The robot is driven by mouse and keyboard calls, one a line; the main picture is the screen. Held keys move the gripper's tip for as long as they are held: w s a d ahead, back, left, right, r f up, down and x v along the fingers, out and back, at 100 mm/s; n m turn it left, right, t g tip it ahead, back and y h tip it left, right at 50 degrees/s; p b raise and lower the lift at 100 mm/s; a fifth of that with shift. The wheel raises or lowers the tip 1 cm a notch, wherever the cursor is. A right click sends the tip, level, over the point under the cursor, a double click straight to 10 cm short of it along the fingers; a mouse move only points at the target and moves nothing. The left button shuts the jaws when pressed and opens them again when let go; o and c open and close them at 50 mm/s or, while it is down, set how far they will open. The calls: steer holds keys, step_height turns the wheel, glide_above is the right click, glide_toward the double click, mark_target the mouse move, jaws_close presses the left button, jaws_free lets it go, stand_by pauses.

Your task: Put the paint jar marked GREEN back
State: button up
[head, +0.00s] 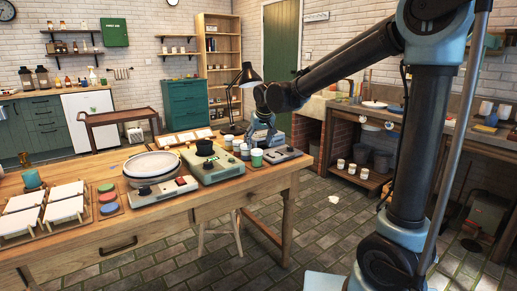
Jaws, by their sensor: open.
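A small jar with a green band (257,158) stands upright near the right end of the wooden workbench (130,231), by a grey device. Its lettering is too small to read. Several white jars (237,144) stand in a group just left of and behind it. My gripper (263,143) is at the end of the arm, pointing down close behind or above the green-banded jar. It is open. I cannot tell whether its fingers touch a jar; they are small and partly hidden.
A white round plate (151,163) stands on the bench, beside green-grey devices (212,168) and a grey box (283,155). A black desk lamp (248,75) rises behind. White tiles (20,221) and coloured discs (108,198) lie at left. White pots (352,168) sit on a shelf at right.

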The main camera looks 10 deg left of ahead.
steer(key=v, duration=0.6)
steer(key=s+d+f+m+h, duration=0.1)
steer(key=s+d+f, duration=0.1)
steer(key=d, duration=0.7)
steer(key=s+d+f+m, duration=0.1)
steer(key=s+d, duration=0.1)
steer(key=d, duration=0.7)
steer(key=s+d+f+m+h, duration=0.1)
steer(key=s+d+f, duration=0.15)
steer(key=d, duration=0.55)
steer(key=s+d+f+m+g, duration=0.1)
steer(key=s+d+f, duration=0.6)
steer(key=s+d, duration=0.1)
steer(key=s+d+f+m+g, duration=0.1)
steer(key=s+d+f+g, duration=0.1)
steer(key=s+d+f, duration=0.4)
steer(key=s+d, duration=0.2)
steer(key=s, duration=0.3)
steer(key=shift+d+f+h, duration=0.3)
steer(key=shift+f+h, duration=0.05)
steer(key=shift+h, duration=0.05)
